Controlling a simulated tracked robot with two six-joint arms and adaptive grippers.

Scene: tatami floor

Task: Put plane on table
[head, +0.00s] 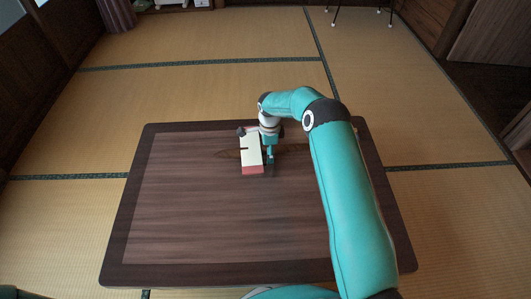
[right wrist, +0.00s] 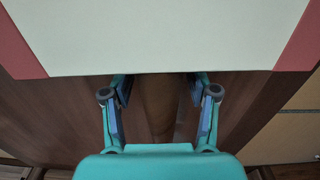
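The fingers are spread, with a gap on each side of the body. Their tips end at the wing's edge and may be partly hidden. My left gripper is out of view.
The table top is bare around the plane. Tatami floor (head: 200,95) surrounds the table. Thin dark furniture legs (head: 362,10) stand at the far right, and a curtain (head: 117,14) hangs at the far left.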

